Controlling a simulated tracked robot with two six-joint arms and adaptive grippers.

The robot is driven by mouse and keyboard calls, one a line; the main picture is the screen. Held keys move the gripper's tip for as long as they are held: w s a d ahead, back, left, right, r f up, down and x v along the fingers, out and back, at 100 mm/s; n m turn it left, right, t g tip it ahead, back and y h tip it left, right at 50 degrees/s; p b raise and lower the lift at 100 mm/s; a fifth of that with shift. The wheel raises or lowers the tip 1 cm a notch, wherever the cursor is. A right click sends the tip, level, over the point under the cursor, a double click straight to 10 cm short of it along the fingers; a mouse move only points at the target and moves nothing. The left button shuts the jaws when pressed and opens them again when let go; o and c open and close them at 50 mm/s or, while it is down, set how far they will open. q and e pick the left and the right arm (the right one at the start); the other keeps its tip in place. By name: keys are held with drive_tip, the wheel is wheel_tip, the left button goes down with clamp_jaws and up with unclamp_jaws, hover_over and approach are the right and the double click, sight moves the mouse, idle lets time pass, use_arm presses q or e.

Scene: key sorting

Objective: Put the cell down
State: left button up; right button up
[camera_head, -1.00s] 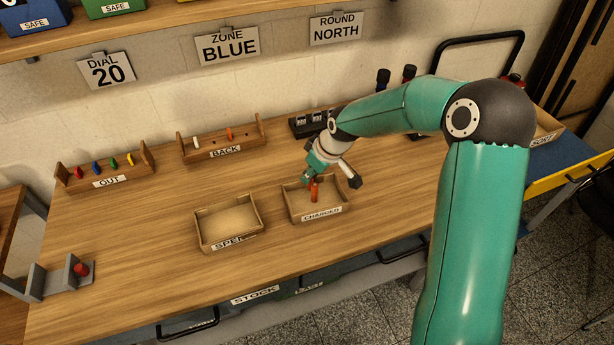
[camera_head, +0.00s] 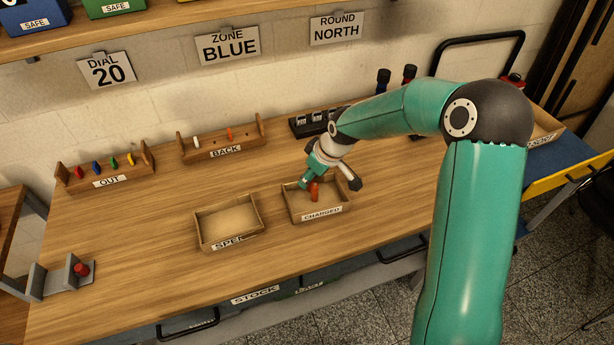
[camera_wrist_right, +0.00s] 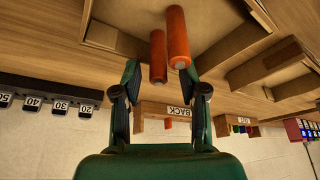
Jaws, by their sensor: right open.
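Two orange cylindrical cells show in the right wrist view, a nearer one (camera_wrist_right: 158,57) and another (camera_wrist_right: 178,38) just right of it. In the head view an orange cell (camera_head: 315,193) stands in the wooden tray labelled CHARGED (camera_head: 322,214); the two cells are hard to separate there. My right gripper (camera_head: 306,183) is low over this tray, beside the cell. In the wrist view my right gripper (camera_wrist_right: 161,72) has its fingers spread, with the cells showing between and beyond the tips. Contact is not clear. My left gripper is not in view.
The SPENT-side tray (camera_head: 228,228) left of the CHARGED tray looks empty. An OUT rack (camera_head: 108,182) and a BACK rack (camera_head: 223,152) with coloured pegs stand behind. A grey holder (camera_head: 55,280) with a red piece is at the left edge.

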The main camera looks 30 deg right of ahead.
drive_tip(key=v, duration=1.1)
drive_tip(key=shift+s+r+b, duration=0.2)
drive_tip(key=shift+r+b, duration=0.1)
drive_tip(key=shift+r, duration=0.05)
drive_tip(key=shift+d, duration=0.1)
